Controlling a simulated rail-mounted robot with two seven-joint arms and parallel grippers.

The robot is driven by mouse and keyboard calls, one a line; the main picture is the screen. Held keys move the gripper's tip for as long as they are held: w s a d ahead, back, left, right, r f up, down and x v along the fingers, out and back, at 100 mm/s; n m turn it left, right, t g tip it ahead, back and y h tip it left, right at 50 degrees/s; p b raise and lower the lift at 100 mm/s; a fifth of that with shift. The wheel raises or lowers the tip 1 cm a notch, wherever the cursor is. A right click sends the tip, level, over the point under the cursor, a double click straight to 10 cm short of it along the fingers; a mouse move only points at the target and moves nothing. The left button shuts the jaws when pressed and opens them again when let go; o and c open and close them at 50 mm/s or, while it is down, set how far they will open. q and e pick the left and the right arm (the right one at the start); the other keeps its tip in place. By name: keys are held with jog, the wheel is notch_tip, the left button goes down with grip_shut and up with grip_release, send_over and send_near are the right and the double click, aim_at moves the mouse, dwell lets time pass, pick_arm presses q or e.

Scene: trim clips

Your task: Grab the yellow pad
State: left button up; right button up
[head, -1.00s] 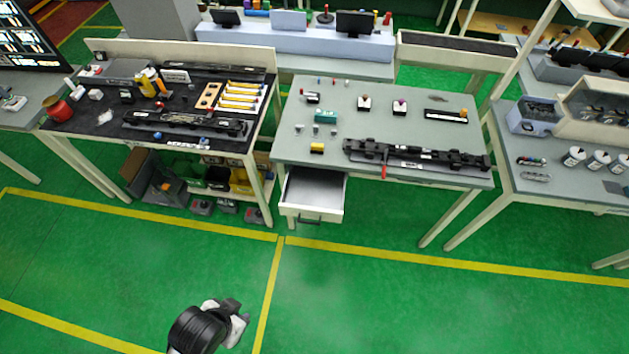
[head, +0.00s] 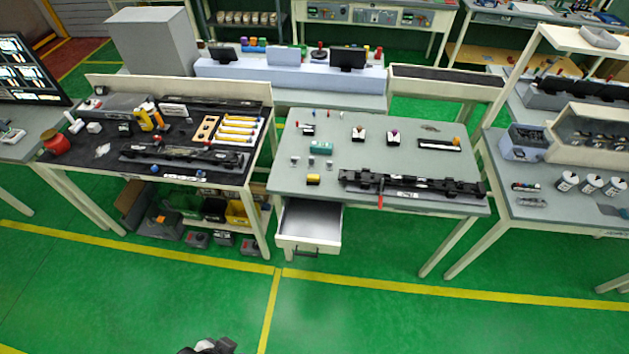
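A small yellow pad (head: 313,179) with a dark lower side sits near the front edge of the grey-topped table (head: 400,150), above the open drawer. Only the tip of one of my arms, most likely the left gripper (head: 208,346), shows at the bottom edge, left of centre. It is far from the pad, over the green floor, and its fingers cannot be made out. My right gripper is not in view.
A long black trim part (head: 412,184) lies right of the pad. A teal block (head: 321,147) and small grey pieces stand behind it. An open, empty drawer (head: 310,222) juts out below the table front. The green floor in front is clear.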

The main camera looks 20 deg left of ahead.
dwell(0.3)
pick_arm(q)
jog(key=o, duration=0.9)
jog(key=shift+o, duration=0.2)
